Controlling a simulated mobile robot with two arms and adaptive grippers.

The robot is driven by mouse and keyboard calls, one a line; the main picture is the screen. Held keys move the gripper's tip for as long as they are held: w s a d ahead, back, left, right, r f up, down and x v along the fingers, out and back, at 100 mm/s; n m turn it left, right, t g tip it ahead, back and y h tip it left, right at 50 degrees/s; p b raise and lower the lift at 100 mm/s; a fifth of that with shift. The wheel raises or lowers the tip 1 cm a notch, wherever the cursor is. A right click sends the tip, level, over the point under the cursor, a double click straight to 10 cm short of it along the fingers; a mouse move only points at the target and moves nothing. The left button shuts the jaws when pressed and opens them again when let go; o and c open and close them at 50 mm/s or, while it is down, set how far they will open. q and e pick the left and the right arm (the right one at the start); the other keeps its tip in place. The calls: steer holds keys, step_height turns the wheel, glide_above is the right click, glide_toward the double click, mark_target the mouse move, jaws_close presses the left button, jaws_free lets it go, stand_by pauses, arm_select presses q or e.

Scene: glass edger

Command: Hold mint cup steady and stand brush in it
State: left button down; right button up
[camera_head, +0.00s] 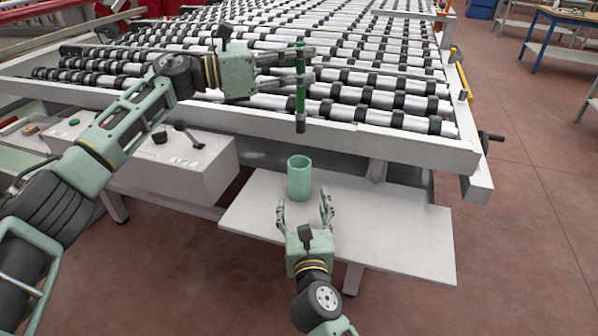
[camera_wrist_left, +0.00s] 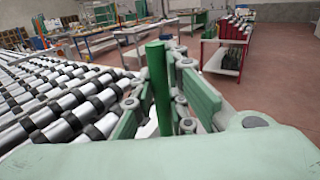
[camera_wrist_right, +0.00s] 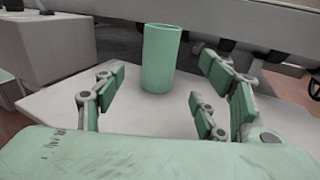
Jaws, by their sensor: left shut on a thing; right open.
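The mint cup (camera_head: 299,178) stands upright on a white shelf (camera_head: 400,225) in front of the roller table. It also shows in the right wrist view (camera_wrist_right: 161,60). My right gripper (camera_head: 304,200) is open on the near side of the cup, apart from it, with its fingers pointing towards it. My left gripper (camera_head: 300,68) is shut on the green-handled brush (camera_head: 300,90) and holds it upright, well above the cup. The brush's dark end points down. In the left wrist view the green handle (camera_wrist_left: 158,85) shows between the fingers.
The roller table (camera_head: 330,90) with its white front rail (camera_head: 380,143) lies behind the shelf. A white control box (camera_head: 175,165) with knobs stands to the left. The shelf's right part is bare. A workbench (camera_head: 560,20) stands far right.

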mark_target(300, 183)
steer(key=w, duration=0.9)
steer(key=shift+a, duration=0.35)
steer(key=shift+s, duration=0.1)
steer(key=shift+c, duration=0.2)
steer(key=c, duration=1.2)
arm_select(q)
step_height(300, 183, down, 18)
steer(key=shift+a+r, duration=0.15)
steer(key=c, duration=1.7)
jaws_free()
steer(key=shift+o, duration=0.2)
